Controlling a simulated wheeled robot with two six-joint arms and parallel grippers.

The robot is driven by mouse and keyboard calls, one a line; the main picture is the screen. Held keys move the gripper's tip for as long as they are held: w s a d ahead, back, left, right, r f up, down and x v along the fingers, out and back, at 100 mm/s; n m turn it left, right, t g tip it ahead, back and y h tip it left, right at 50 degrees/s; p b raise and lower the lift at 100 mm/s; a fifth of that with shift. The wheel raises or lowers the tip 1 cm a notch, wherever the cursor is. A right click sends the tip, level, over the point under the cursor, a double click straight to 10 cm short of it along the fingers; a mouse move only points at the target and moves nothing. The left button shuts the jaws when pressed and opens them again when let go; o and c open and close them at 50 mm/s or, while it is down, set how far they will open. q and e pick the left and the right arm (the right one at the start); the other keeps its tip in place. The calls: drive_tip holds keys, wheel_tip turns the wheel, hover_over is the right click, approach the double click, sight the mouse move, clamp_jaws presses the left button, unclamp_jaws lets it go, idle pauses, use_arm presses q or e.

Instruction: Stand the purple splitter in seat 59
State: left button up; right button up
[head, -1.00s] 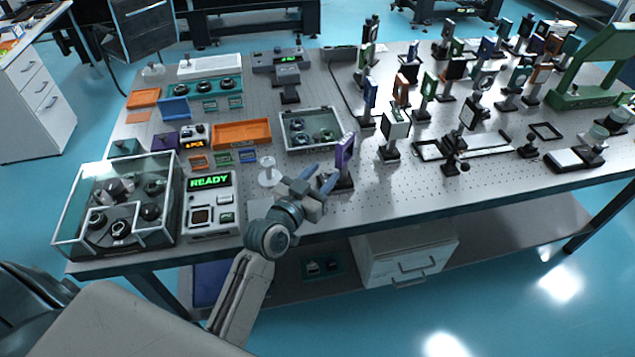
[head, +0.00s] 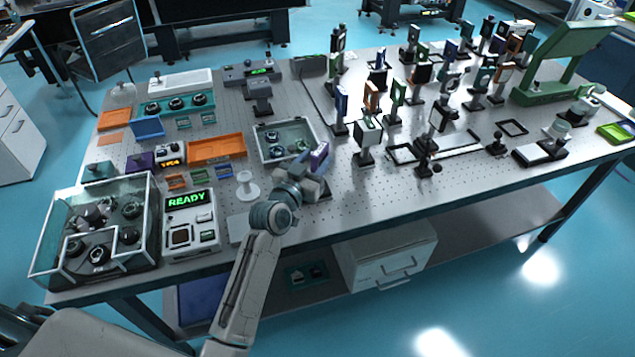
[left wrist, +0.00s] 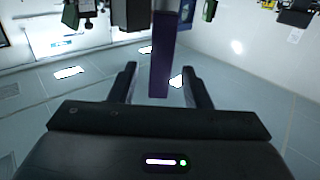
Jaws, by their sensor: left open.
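The purple splitter (head: 319,156) stands near the table's front edge, right of the glass-walled tray. It also shows in the left wrist view as a tall purple slab (left wrist: 162,55). My left gripper (head: 312,166) is right at it on the near side and partly covers its lower part. In the left wrist view the fingers (left wrist: 158,88) are apart, one on each side of the slab, with gaps visible; I see no contact. Seat 59 cannot be made out; no seat number is readable. My right gripper is in neither view.
The glass-walled tray (head: 262,147) and a white spool (head: 247,186) are close left of my gripper. The READY box (head: 190,222) is farther left. The perforated tabletop (head: 385,190) is bare at front right.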

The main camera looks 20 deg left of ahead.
use_arm(q)
drive_tip(key=shift+w+d, duration=0.15)
drive_tip(key=shift+w, duration=0.55)
drive_tip(key=shift+w+d, duration=0.15)
drive_tip(key=shift+w, duration=0.5)
clamp_jaws()
drive_tip(key=shift+r, duration=0.1)
